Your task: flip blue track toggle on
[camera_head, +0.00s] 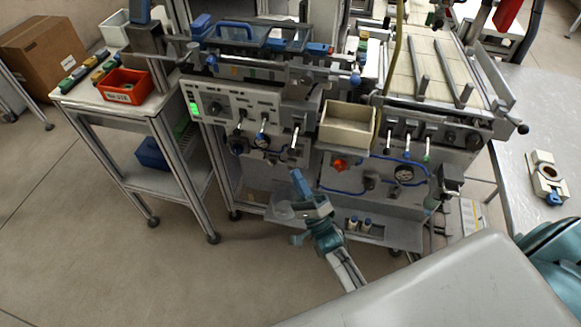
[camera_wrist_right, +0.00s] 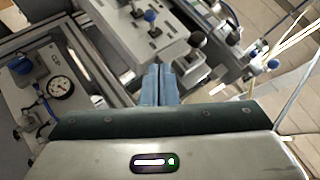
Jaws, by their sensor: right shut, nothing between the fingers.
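The grey control panel (camera_head: 215,104) on the bench front carries several small toggles with metal levers. My left gripper is out of view.
A cream bin (camera_head: 347,126) juts out right of the panel, above gauges and blue hoses. More levers (camera_head: 407,140) stand further right. A red bin (camera_head: 124,86) is on the left side table. The floor in front is open.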

